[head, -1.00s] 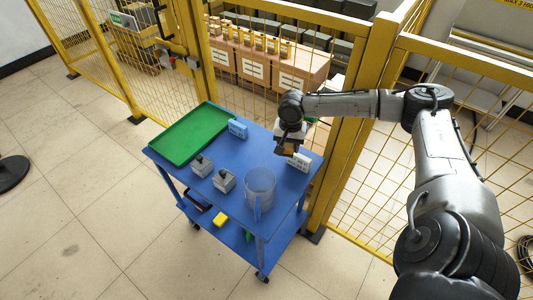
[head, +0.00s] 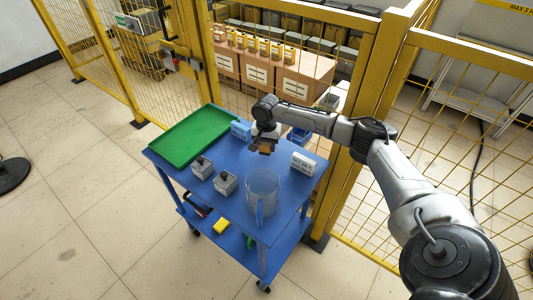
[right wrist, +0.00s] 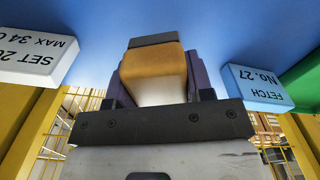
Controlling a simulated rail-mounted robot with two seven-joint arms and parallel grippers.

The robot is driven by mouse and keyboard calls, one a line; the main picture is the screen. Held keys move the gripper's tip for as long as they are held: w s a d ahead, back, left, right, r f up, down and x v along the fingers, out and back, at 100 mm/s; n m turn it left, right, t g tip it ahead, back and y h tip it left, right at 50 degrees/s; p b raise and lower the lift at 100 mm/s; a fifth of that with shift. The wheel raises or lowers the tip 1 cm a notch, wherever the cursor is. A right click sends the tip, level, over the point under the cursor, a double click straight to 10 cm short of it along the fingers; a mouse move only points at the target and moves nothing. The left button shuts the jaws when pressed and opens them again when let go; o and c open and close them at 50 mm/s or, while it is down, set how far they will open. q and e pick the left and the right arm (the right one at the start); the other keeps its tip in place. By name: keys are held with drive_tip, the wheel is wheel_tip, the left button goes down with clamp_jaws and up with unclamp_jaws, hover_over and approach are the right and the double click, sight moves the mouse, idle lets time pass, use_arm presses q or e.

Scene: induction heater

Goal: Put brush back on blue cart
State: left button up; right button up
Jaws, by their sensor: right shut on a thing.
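The blue cart (head: 232,213) stands in front of the yellow fence, and its top also shows in the right wrist view (right wrist: 240,25). My right gripper (head: 265,143) is over the rear part of the cart top, between the blue and white labelled blocks. It is shut on the brush (right wrist: 153,72), a yellow-brown block with a dark grey end; the brush shows small and brown in the head view (head: 266,149). I cannot tell whether the brush touches the cart top. My left gripper is not in view.
The yellow fence (head: 355,150) is close behind. The cart's centre has bare room.

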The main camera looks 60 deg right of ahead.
sight(267, 157)
drive_tip(key=shift+f+b, duration=0.75)
drive_tip(key=shift+f, duration=1.2)
drive_tip(key=o, duration=1)
drive_tip(key=shift+f, duration=0.1)
drive_tip(key=shift+c, duration=0.2)
